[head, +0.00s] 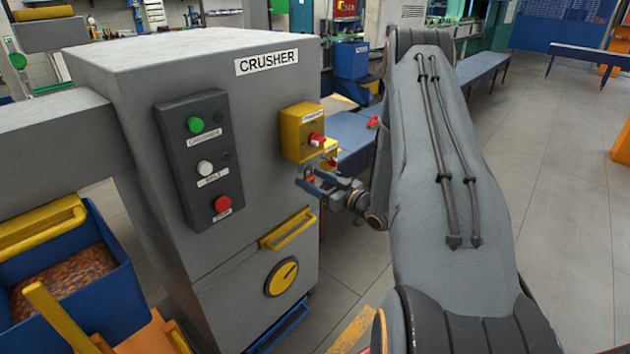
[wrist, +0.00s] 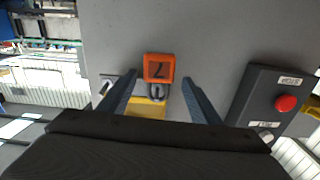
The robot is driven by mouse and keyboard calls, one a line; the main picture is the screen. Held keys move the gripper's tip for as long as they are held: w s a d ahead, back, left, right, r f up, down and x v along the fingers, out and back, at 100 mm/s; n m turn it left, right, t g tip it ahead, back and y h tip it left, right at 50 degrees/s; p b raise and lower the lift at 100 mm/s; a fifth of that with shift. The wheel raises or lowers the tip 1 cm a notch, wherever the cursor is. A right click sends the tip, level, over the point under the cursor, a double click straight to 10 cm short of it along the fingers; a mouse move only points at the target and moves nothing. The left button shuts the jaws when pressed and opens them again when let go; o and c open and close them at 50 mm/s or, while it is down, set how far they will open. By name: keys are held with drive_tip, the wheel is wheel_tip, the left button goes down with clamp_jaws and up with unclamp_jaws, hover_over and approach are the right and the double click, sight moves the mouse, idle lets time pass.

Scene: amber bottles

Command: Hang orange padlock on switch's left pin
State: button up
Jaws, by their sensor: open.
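The orange padlock (wrist: 159,68), marked with a 7, shows in the wrist view with its dark shackle pointing down in the picture, toward a yellow part of the switch (wrist: 132,108). I cannot tell whether a pin passes through the shackle. My gripper (wrist: 160,78) is open, its fingers on either side of the padlock with a gap at each side. In the head view, the yellow switch box (head: 296,140) with a red knob is on the crusher's side. My gripper (head: 309,182) is just below it, around a small orange patch of the padlock (head: 310,179). The pins are not clear.
The grey crusher (head: 200,65) carries a dark button panel (head: 200,160), a yellow handle (head: 288,229) and a yellow dial (head: 282,277). A blue bin (head: 112,303) stands at the left. A blue table (head: 350,135) is behind my gripper. Floor at the right is open.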

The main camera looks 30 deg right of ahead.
sight(314, 182)
drive_tip(key=c, duration=1.2)
drive_tip(key=shift+w+a+r, duration=0.15)
drive_tip(key=shift+w+r, duration=0.05)
drive_tip(key=shift+w, duration=0.3)
drive_tip(key=o, duration=1.2)
drive_tip(key=b+v, duration=0.2)
drive_tip(key=v, duration=0.6)
drive_tip(key=w+a+g+h, duration=0.3)
drive_tip(key=w, duration=0.1)
drive_tip(key=shift+a+r+g, duration=0.3)
drive_tip(key=shift+r, duration=0.05)
drive_tip(key=s+a+r+m+g+h, duration=0.1)
drive_tip(key=s+a+g, duration=0.3)
drive_tip(key=s, duration=0.5)
drive_tip(key=s+a+r+m+g+h, duration=0.1)
drive_tip(key=s+a+g, duration=0.3)
drive_tip(key=s+a, duration=0.5)
drive_tip(key=s+a+r+m+g+h, duration=0.1)
drive_tip(key=s+a+r+g, duration=0.2)
drive_tip(key=s+a, duration=0.3)
drive_tip(key=shift+s+a+g, duration=0.15)
drive_tip(key=shift+s+g, duration=0.25)
drive_tip(key=shift+s, duration=0.55)
drive_tip(key=shift+s+a+g, duration=0.1)
drive_tip(key=shift+s+g, duration=0.3)
drive_tip(key=shift+s, duration=0.6)
